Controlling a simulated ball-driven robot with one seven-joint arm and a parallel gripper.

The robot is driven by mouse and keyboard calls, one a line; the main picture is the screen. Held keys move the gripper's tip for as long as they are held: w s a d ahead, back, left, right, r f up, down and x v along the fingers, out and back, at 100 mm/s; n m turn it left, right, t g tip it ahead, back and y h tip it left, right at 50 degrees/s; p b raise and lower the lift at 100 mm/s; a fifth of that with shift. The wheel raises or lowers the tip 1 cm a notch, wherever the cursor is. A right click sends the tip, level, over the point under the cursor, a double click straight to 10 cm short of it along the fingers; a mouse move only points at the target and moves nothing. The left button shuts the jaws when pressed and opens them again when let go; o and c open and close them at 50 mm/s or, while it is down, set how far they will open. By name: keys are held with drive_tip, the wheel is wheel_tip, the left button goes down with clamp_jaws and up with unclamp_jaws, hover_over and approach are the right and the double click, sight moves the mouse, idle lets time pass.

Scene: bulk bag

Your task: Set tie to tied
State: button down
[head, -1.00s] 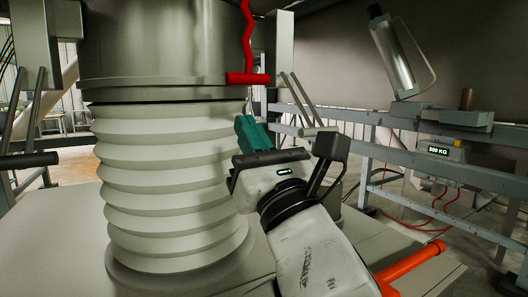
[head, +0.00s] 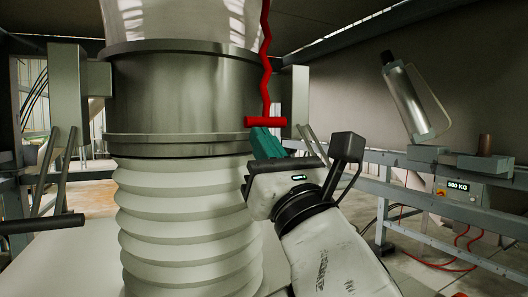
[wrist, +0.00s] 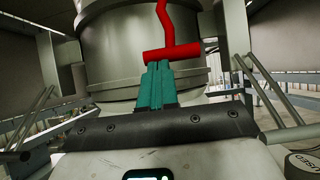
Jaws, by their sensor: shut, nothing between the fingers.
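The tie is a red wavy cord with a red crossbar handle (head: 265,122), hanging in front of the metal collar (head: 185,95) at its right side. The handle also shows in the wrist view (wrist: 173,54). My gripper (head: 262,135) has teal fingers, which are shut and empty. Their tips are just below the red handle in both views, and I cannot tell whether they touch it. Part of the pale bag (head: 185,18) shows above the collar; the cord's upper end is out of view.
A white ribbed bellows (head: 185,215) stands below the collar. A black-gripped lever (head: 42,223) is at the left. A grey railing (head: 440,225), a box reading 500 KG (head: 452,187) and a tilted metal cylinder (head: 405,100) are at the right.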

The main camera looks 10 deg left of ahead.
sight(265, 102)
wheel_tip(265, 102, up, 6)
drive_tip(key=p, duration=0.2)
drive_tip(key=shift+f+p, duration=0.1)
drive_tip(key=shift+p, duration=0.2)
